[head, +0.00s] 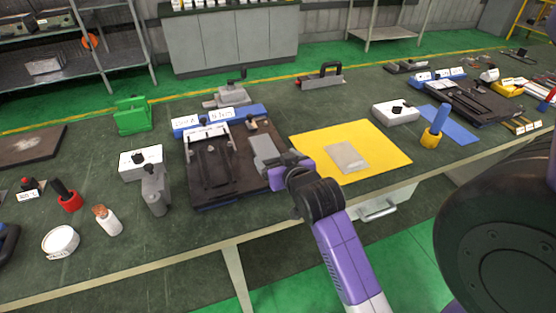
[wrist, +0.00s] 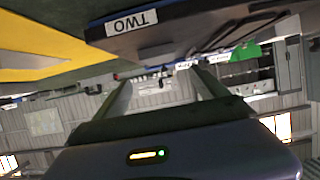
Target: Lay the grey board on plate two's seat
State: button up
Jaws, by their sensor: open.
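The grey board appears to be the light grey rectangle (head: 346,157) lying flat on the yellow mat (head: 392,158). Plate two (head: 208,181) is the dark plate left of the mat; its front edge bears a label reading TWO, upside down in the wrist view (wrist: 131,22). A grey rectangular part (head: 263,147) shows at its right side; I cannot tell whether this is the seat. My gripper (wrist: 162,76) is open with nothing between its fingers, by plate two's right front corner. In the head view my wrist partly hides this corner.
A grey upright tool (head: 155,190) and a white box (head: 141,163) stand left of plate two. A blue tray edge (head: 215,119) and a clamp lie behind it. A similar dark plate (head: 470,104) and a blue-handled yellow tool (head: 436,129) are at the right.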

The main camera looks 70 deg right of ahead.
jog(key=shift+s+a+r, duration=0.15)
jog(key=shift+s+a, duration=0.05)
jog(key=shift+a, duration=0.1)
jog(key=a+f, duration=0.1)
jog(key=a, duration=0.2)
jog(key=a+f+n+t+y, duration=0.1)
jog(key=a, duration=0.2)
jog(key=a+f+n, duration=0.1)
jog(key=a, duration=0.2)
jog(key=shift+w+a+f+t+y, duration=0.15)
jog(key=shift+a+t+y, duration=0.1)
jog(key=shift+t+y, duration=0.15)
jog(key=s+a+f+n+t+y, duration=0.2)
jog(key=s+a+n+y, duration=0.15)
jog(key=a, duration=0.85)
jog(key=s+a+r+n+t+y, duration=0.2)
jog(key=s+a+r+n+y, duration=0.2)
jog(key=s+a, duration=0.8)
jog(key=shift+s+a+r+y, duration=0.15)
jog(key=shift+a+r+y, duration=0.15)
jog(key=shift+r+y, duration=0.35)
